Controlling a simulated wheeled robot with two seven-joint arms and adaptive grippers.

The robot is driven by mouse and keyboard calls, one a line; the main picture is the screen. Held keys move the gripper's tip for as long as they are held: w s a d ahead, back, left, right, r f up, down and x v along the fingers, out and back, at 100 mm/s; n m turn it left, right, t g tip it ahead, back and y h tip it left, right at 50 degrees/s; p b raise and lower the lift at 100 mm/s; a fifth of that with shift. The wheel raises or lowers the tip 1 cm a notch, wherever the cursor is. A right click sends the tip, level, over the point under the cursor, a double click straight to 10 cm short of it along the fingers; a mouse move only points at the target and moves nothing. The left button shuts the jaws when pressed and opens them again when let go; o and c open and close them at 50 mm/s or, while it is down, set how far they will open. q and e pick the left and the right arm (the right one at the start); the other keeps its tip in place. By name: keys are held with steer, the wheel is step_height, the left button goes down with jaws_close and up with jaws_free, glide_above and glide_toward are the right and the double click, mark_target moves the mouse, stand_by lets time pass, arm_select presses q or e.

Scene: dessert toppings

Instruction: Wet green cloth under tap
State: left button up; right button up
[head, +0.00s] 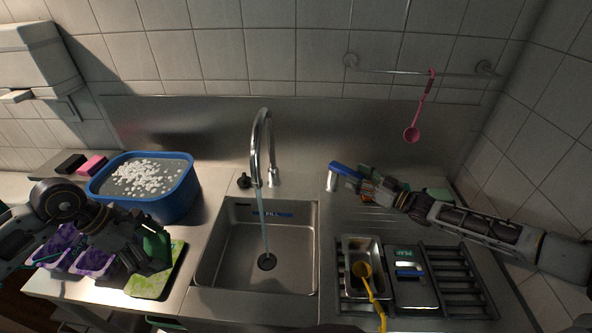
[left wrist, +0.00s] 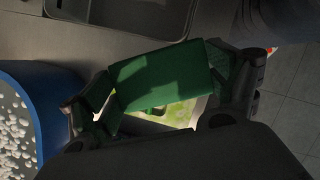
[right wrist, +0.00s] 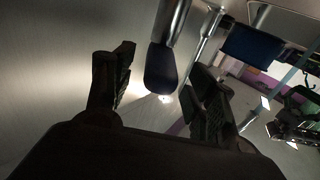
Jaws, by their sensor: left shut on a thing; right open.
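My left gripper (head: 154,254) is shut on the green cloth (head: 158,243), left of the sink (head: 212,270). In the left wrist view the cloth (left wrist: 165,78) spans between the fingers. The tap (head: 262,140) is running, and a stream of water (head: 265,225) falls into the sink near the drain. The tap's blue-ended lever (head: 345,169) stands right of the spout. My right gripper (head: 362,186) is open beside it. In the right wrist view the lever's dark blue end (right wrist: 161,68) lies between the open fingers; contact cannot be told.
A blue tub (head: 176,205) with white bits stands left of the sink. A light green patterned item (head: 150,284) lies below the left gripper, beside purple containers (head: 92,262). Metal trays (head: 346,284) with a yellow spoon (head: 364,272) sit right of the sink. The sink basin looks empty.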

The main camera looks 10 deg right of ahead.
mark_target(346, 170)
arm_select(q)
steer(key=shift+f+b, duration=0.85)
steer(key=shift+f, duration=0.15)
arm_select(e)
steer(key=shift+x, duration=2.45)
jaws_close()
